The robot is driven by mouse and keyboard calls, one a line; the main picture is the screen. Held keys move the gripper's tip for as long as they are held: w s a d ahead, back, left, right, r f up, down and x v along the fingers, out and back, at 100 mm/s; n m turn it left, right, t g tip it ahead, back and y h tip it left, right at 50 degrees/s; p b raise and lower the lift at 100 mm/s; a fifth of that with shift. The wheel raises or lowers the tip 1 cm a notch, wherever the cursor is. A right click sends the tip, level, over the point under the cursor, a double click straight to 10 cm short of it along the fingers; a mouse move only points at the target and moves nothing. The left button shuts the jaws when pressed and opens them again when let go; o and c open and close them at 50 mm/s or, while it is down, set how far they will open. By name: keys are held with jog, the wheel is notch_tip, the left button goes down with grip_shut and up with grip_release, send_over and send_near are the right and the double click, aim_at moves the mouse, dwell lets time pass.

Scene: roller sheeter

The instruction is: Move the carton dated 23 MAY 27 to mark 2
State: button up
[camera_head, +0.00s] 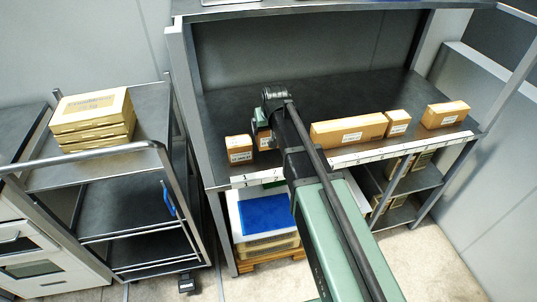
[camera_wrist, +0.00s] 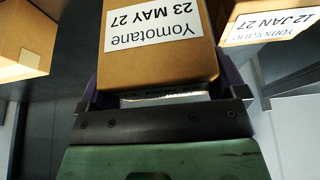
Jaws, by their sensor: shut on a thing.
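The carton dated 23 MAY 27 (camera_wrist: 160,45) fills the upper middle of the wrist view, its white label upside down. My gripper (camera_wrist: 160,92) is shut on it, with a dark finger at each side. In the head view this carton (camera_head: 264,141) is mostly hidden behind my gripper (camera_head: 262,125) near the shelf's front edge. I cannot tell whether it touches the shelf. A white strip with marks (camera_head: 243,181) runs along the shelf edge; the numbers are too small to read surely, and my arm covers part of it.
A carton dated 12 JAN 27 (camera_wrist: 275,25) is at the right of the wrist view, with another carton (camera_wrist: 25,40) at the left. In the head view a small carton (camera_head: 239,149) stands left of my gripper. A long carton (camera_head: 349,132) and two small ones (camera_head: 398,122) stand right.

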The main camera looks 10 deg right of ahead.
aim_at(269, 137)
jog(key=shift+f, duration=0.4)
notch_tip(269, 137, down, 5)
jog(key=b, duration=0.4)
jog(key=shift+r, duration=0.5)
jog(key=shift+f, duration=0.2)
jog(key=o, duration=0.7)
jog(key=shift+r, duration=0.1)
